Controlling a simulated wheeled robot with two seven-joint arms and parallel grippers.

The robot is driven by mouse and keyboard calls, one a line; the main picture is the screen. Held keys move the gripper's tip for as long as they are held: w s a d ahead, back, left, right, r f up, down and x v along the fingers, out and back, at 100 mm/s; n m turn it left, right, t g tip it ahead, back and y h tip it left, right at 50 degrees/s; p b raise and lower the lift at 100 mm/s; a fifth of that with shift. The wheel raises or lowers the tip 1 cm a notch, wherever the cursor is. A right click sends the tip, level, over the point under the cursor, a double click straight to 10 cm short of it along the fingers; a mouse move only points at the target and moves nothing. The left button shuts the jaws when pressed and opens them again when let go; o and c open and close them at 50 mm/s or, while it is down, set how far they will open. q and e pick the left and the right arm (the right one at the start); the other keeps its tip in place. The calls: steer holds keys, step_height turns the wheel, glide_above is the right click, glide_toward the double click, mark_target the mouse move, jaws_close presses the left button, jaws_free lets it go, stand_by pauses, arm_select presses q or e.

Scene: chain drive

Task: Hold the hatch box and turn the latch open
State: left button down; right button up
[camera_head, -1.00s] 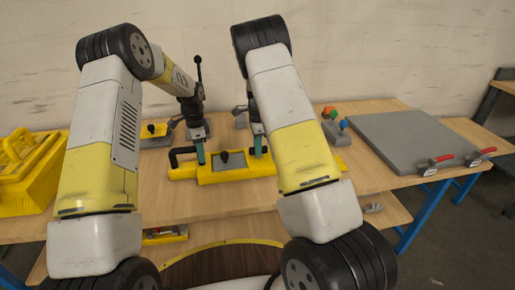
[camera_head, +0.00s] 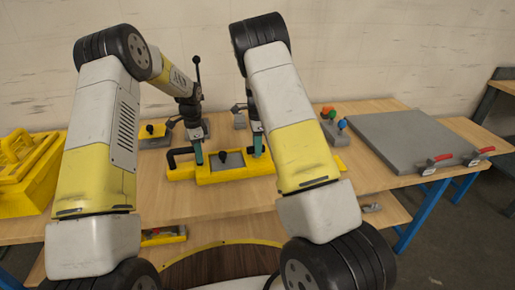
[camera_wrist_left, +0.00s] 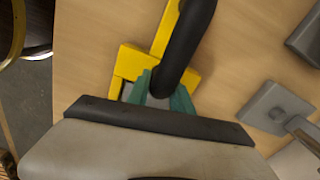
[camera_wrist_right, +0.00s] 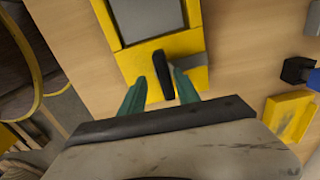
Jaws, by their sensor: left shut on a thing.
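The yellow hatch box (camera_head: 235,178) with its grey panel (camera_head: 232,160) lies on the wooden table in front of me. A black bent handle (camera_head: 180,152) stands at its left end and shows large in the left wrist view (camera_wrist_left: 187,45). My left gripper (camera_head: 198,156) is shut on this handle, its teal fingers (camera_wrist_left: 160,96) on either side of it. The black latch (camera_wrist_right: 163,75) is on the yellow part beside the grey panel. My right gripper (camera_wrist_right: 160,88) is open, with one finger on each side of the latch and gaps visible. The right forearm hides part of the box's right side in the head view.
A yellow case (camera_head: 32,170) stands at the far left. A grey slab (camera_head: 400,140) with red-handled clamps (camera_head: 435,160) lies at the right. Small fixtures stand behind the box, one with coloured knobs (camera_head: 335,122). The table front is clear.

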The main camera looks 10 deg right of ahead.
arm_select(q)
steer(key=shift+d, duration=0.15)
arm_select(e)
step_height(320, 180, up, 11)
steer(key=shift+d, duration=0.1)
arm_select(q)
steer(key=c, duration=1.1)
jaws_free()
steer(key=shift+o, duration=0.2)
